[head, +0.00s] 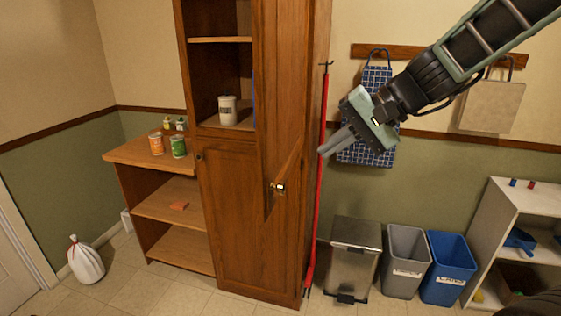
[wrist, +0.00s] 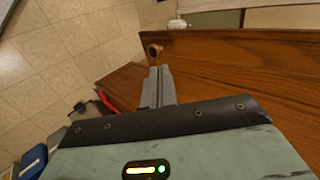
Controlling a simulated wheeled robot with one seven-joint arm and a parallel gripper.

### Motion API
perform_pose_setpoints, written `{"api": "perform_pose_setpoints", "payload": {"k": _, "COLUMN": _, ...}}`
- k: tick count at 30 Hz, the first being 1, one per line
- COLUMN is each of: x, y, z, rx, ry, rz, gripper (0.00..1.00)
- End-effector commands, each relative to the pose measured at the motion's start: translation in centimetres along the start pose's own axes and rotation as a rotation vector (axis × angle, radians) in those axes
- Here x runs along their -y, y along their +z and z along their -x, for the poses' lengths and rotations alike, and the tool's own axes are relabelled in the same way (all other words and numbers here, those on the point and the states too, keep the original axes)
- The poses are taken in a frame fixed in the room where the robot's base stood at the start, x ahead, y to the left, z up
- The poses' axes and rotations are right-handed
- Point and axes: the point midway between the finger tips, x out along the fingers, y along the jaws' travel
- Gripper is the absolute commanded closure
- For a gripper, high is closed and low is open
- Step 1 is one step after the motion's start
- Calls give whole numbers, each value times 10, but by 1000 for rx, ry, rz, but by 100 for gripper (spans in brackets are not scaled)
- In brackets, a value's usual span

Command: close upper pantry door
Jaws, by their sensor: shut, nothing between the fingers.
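The tall wooden pantry's upper door (head: 282,90) stands open, swung out toward me, with the shelves behind it partly exposed. In the wrist view a broad brown wood panel (wrist: 240,65), seemingly this door, spans the right, and a round brass knob (wrist: 155,50) shows just beyond the fingertips. My gripper (head: 323,152) is to the right of the door, fingers together and empty, pointing down-left. The fingers also show in the wrist view (wrist: 158,72). Whether they touch the door I cannot tell.
The lower pantry door (head: 235,220) is closed. A white canister (head: 228,108) stands on an upper shelf. A red pole (head: 319,190) leans beside the pantry. A metal bin (head: 355,255), grey bin (head: 405,262) and blue bin (head: 449,268) stand right. Floor in front is partly clear.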

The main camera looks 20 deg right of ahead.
Motion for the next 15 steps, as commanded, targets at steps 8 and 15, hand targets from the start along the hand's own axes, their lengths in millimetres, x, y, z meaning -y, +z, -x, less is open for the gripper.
{"api": "perform_pose_setpoints", "payload": {"k": 8, "x": 0, "y": 2, "z": -59, "rx": 7, "ry": 5, "rz": -1, "gripper": 100}}
{"api": "perform_pose_setpoints", "payload": {"k": 15, "x": 19, "y": 2, "z": -90, "rx": 6, "ry": 3, "rz": 2, "gripper": 100}}
